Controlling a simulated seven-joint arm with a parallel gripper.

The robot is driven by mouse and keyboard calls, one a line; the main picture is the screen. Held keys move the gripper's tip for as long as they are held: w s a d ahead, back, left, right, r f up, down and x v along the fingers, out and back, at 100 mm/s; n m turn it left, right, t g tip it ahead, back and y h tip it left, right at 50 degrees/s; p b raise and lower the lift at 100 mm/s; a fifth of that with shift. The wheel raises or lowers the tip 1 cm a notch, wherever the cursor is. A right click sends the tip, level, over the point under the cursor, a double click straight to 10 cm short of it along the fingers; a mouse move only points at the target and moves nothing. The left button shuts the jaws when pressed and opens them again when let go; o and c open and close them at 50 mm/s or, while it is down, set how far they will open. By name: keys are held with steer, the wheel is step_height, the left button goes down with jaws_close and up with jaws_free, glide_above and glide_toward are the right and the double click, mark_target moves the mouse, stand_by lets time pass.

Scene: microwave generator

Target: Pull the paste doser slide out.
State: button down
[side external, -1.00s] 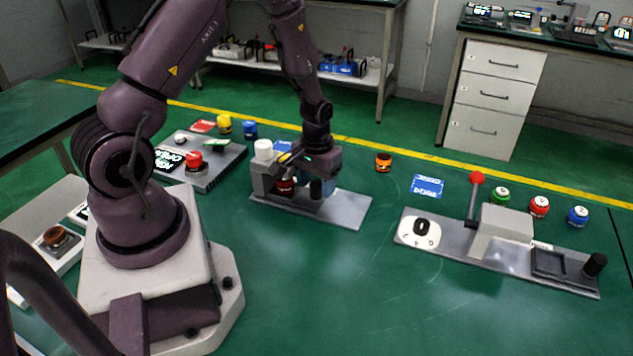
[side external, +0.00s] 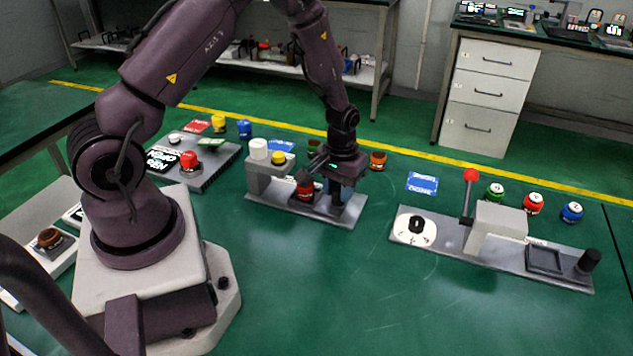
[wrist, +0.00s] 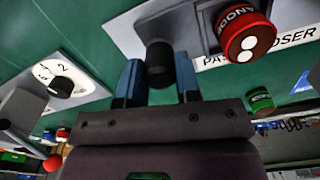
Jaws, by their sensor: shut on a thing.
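The paste doser (side external: 262,178) stands mid-table on a grey base plate (side external: 320,217), with a white cap on its block. Its label (wrist: 300,38) partly shows in the wrist view. The dark slide (side external: 325,205) extends right of the block. My gripper (wrist: 159,85) is shut on the black upright handle (wrist: 159,62), with one blue finger on each side. In the side view my gripper (side external: 340,185) partly hides the handle.
A machine with a red-balled lever (side external: 470,176) stands to the right, with several coloured jars behind it. An orange jar (side external: 377,160) is just behind my gripper. A panel with a red button (side external: 188,160) is at left. The front table is clear.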

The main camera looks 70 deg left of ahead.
steer(key=shift+w+d, duration=1.25)
steer(key=c, duration=0.8)
jaws_free()
steer(key=shift+a, duration=0.1)
steer(key=shift+s, duration=0.1)
step_height(320, 180, up, 13)
